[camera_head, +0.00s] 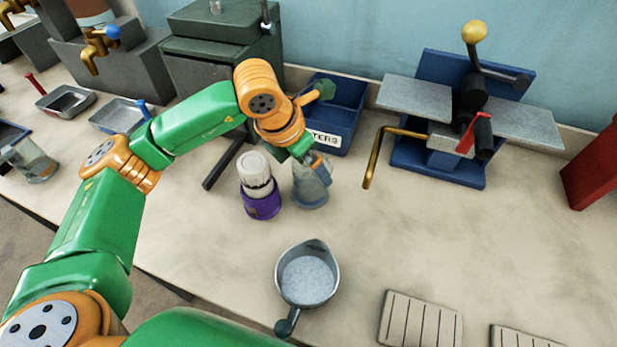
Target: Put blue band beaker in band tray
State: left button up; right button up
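A clear glass beaker (311,190) stands on the bench in the middle, right of a purple-based white-topped jar. My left gripper (318,167) is at the beaker's upper part and partly covers it. A small bluish patch shows there, but I cannot tell whether it is a band. I cannot tell whether the fingers are closed on the glass. A shallow metal tray (108,118) with a blue upright tag is at the back left, partly behind my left arm. Another metal tray (67,101) has a red tag. My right gripper is not in view.
The purple-and-white jar (262,203) stands close left of the beaker. A metal pan (308,281) with pale contents is in front. A labelled blue bin (339,108) and a blue press stand (437,165) are behind. Another glass beaker (36,164) is at far left.

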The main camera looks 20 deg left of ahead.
pick_arm(q)
jog(key=shift+w+d+f, duration=0.2)
jog(key=shift+f, duration=0.35)
grip_shut()
jog(key=shift+r, duration=0.1)
